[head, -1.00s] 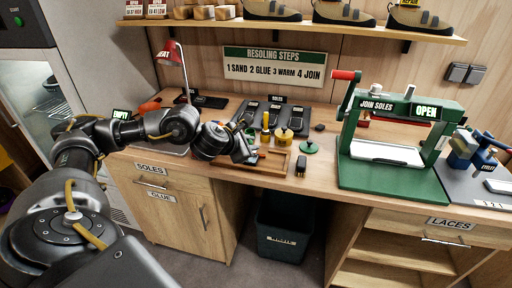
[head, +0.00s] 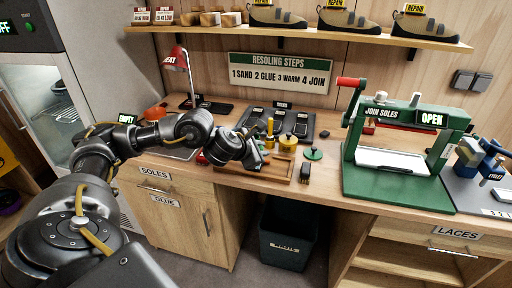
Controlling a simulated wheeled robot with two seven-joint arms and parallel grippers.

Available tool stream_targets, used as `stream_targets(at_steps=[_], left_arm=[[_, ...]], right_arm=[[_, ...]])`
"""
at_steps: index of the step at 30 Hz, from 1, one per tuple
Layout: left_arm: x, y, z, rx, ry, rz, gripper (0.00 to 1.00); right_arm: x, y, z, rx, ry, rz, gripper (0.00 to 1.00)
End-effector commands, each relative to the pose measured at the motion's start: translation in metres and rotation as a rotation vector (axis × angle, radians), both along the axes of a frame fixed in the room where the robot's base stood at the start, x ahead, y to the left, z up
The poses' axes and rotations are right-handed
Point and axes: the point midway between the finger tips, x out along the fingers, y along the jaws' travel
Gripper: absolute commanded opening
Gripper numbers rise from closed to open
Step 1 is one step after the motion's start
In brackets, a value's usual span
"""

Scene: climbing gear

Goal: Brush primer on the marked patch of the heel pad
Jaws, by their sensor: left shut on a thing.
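My left gripper (head: 257,160) is over the left part of a shallow wooden tray (head: 283,180) on the bench. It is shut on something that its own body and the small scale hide. A yellow pot (head: 288,143) stands just right of the gripper, behind the tray. A slim yellow upright item (head: 270,128) stands left of the pot; I cannot tell if it is a brush. A green disc, perhaps a lid (head: 313,154), lies right of the pot. I cannot make out the heel pad or its marked patch. My right gripper is out of view.
A small black block (head: 305,172) stands at the tray's right end. The green sole press (head: 400,195) stands farther right. Dark trays (head: 296,122) lie at the back, with a red lamp (head: 176,60) at back left. A dark bin (head: 288,240) is under the bench.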

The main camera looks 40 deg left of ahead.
Motion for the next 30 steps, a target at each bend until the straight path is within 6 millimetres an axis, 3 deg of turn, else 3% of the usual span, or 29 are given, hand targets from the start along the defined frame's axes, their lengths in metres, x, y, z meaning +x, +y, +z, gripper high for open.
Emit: stream_targets(at_steps=[6, 18, 30], left_arm=[[0.001, -0.003, 0.000, -0.002, 0.000, -0.001, 0.00], [0.012, -0.029, -0.001, -0.001, 0.000, -0.001, 0.00], [0.012, -0.029, -0.003, -0.001, 0.000, 0.001, 0.00]], right_arm=[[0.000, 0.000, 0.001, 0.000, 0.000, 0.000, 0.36], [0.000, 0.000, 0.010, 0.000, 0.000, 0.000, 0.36], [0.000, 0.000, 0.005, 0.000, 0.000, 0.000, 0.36]])
